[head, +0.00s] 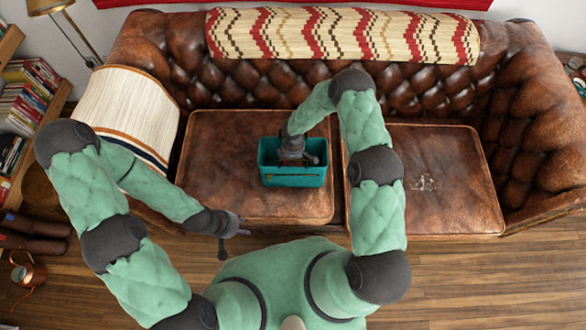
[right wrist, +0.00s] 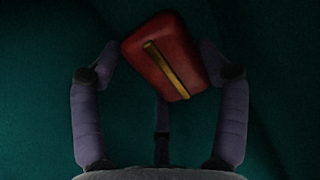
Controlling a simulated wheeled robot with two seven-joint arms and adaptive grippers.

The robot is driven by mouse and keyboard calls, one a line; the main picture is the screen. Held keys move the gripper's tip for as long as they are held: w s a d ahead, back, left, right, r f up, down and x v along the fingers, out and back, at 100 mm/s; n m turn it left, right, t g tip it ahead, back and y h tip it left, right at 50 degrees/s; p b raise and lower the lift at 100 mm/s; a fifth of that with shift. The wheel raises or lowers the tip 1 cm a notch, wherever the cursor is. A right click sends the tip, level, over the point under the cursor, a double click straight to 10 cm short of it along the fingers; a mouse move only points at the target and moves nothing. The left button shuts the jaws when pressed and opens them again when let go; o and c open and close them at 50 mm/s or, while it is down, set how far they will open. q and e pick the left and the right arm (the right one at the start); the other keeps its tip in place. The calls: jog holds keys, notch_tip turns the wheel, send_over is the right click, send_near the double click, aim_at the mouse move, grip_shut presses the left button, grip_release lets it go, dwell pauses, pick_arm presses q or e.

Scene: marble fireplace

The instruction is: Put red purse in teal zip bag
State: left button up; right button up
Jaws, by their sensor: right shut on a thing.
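The teal zip bag (head: 293,181) stands open-topped on the left seat cushion of the sofa. My right gripper (head: 291,158) reaches down into its opening in the head view. In the right wrist view, the red purse (right wrist: 163,57) with a gold strip sits tilted between the fingertips of my right gripper (right wrist: 160,70), which is shut on it. Dark teal bag interior surrounds them. The purse is hidden in the head view. My left gripper (head: 233,240) is empty in front of the left cushion, its fingers spread apart.
A bookshelf (head: 30,95) and a copper can (head: 28,272) are at the left. Wooden floor lies in front.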

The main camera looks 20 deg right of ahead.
jog(key=shift+f+b, duration=0.8)
jog(key=shift+f, duration=2.3)
jog(key=shift+r, duration=0.1)
jog(key=shift+f, duration=0.2)
jog(key=o, duration=1.2)
jog(key=shift+r, duration=0.1)
